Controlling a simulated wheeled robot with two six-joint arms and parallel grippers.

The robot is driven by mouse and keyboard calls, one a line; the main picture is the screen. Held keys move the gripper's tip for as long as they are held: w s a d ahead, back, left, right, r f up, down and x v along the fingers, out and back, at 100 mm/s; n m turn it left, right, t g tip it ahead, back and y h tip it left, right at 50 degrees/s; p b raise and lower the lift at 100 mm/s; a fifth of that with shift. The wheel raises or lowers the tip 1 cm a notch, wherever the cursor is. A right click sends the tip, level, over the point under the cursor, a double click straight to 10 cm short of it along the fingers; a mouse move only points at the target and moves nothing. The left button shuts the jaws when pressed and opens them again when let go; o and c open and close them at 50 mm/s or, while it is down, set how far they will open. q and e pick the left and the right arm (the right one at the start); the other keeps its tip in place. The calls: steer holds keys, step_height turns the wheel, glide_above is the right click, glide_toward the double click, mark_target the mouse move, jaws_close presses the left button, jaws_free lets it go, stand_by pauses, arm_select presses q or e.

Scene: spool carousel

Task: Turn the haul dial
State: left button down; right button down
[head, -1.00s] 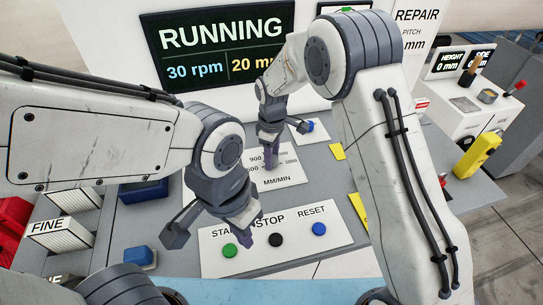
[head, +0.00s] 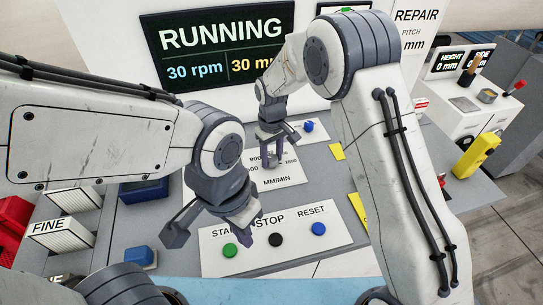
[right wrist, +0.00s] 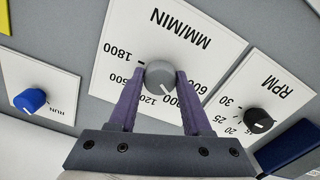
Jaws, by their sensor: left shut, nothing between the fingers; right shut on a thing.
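The haul dial is a round grey knob (right wrist: 160,75) on a white MM/MIN plate (right wrist: 120,45). In the right wrist view its white pointer faces down and slightly right, towards the numbers between the fingers, which are partly hidden. My right gripper (head: 274,163) is shut on the knob, one purple finger on each side of it; the fingers also show in the right wrist view (right wrist: 160,82). My left gripper (head: 248,238) is shut and empty, above the START/STOP/RESET panel (head: 290,248). The screen (head: 220,45) reads RUNNING, 30 rpm and 30 mm, its end hidden by my right arm.
A black RPM knob (right wrist: 259,121) and a blue RUN knob (right wrist: 31,100) flank the dial on their own plates. Green (head: 230,250), black (head: 275,240) and blue (head: 318,229) buttons are on the front panel. White FINE boxes (head: 60,236) stand at left.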

mark_target(272, 158)
steer(key=shift+m, duration=1.2)
steer(key=shift+c, duration=1.7)
jaws_free()
steer(key=shift+r, duration=0.1)
step_height(272, 158, up, 10)
steer(key=b, duration=0.2)
steer(key=shift+r, duration=0.2)
